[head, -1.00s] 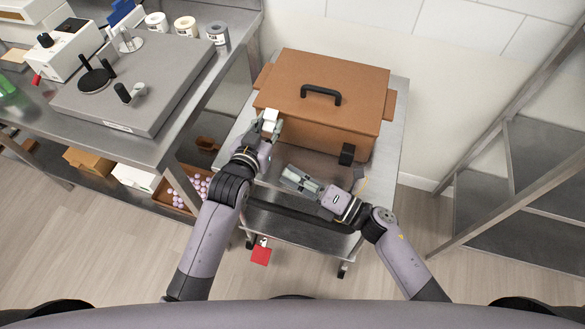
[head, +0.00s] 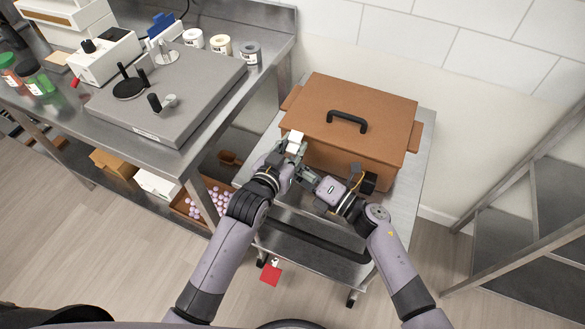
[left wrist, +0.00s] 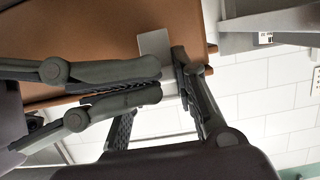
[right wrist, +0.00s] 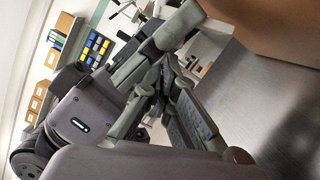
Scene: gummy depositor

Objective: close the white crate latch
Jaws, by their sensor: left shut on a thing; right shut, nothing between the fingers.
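The brown crate (head: 360,110) has its lid on and a black handle (head: 347,121) on top. The white latch (head: 294,137) is at the left of its front side; its pale plate also shows in the left wrist view (left wrist: 154,42). My left gripper (head: 291,156) is shut on the white latch, its fingers partly hiding it. My right gripper (head: 309,177) is shut and empty, its tips close beside the left gripper's fingers; I cannot tell whether they touch. A black latch (head: 369,183) is at the right of the crate's front.
The crate stands on a metal cart (head: 408,168). A steel bench (head: 150,150) with a grey machine (head: 180,95) is close on the left. A metal rack (head: 520,210) stands at the right.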

